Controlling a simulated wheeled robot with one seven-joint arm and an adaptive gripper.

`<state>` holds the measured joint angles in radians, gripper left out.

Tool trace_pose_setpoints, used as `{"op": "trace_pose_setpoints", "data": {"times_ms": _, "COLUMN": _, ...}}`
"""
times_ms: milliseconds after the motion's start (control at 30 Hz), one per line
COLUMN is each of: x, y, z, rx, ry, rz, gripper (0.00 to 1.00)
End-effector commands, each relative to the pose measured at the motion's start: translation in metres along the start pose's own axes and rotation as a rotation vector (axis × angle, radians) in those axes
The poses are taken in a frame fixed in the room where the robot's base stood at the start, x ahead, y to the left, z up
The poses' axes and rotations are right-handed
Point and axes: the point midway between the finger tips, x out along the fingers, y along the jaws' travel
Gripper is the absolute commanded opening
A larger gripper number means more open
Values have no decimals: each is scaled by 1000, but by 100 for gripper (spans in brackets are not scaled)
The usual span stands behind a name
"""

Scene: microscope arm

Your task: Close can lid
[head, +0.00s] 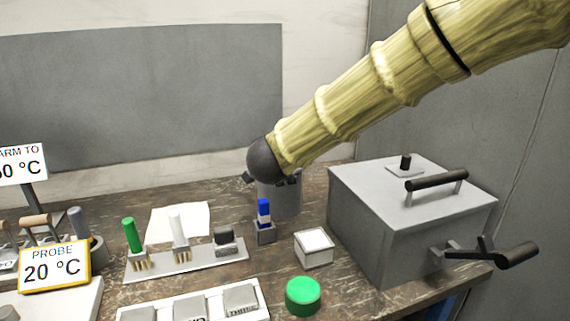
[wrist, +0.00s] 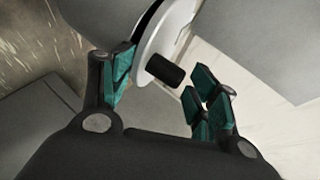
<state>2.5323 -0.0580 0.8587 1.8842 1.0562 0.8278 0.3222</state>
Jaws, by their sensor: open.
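The grey can (head: 280,198) stands at the back of the bench, below the end of my arm. My gripper hides its top in the head view. In the wrist view a white round lid (wrist: 160,38) with a black knob (wrist: 165,70) shows between the fingers. My gripper (wrist: 161,76) is open, with its teal pads on either side of the knob; the left finger is close to the lid's edge and a gap shows right of the knob. I cannot tell whether a finger touches the lid, or how the lid sits on the can.
A grey box (head: 360,225) with dark handles stands right of the can. A small holder with a blue-topped item (head: 264,212), a white block (head: 314,247) and a green button (head: 303,294) are in front. A rack (head: 190,262) and a probe sign (head: 54,267) are left.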

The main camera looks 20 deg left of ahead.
Motion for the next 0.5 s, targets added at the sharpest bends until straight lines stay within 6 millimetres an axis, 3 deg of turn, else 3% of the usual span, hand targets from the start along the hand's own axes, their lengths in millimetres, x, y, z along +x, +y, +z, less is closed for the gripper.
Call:
{"op": "trace_pose_setpoints", "data": {"times_ms": 300, "x": -43, "y": -2, "z": -1, "rx": 1, "ry": 1, "rz": -3, "gripper": 60}}
{"op": "trace_pose_setpoints", "data": {"times_ms": 500, "x": -60, "y": -1, "z": -1, "rx": 1, "ry": 1, "rz": -2, "gripper": 60}}
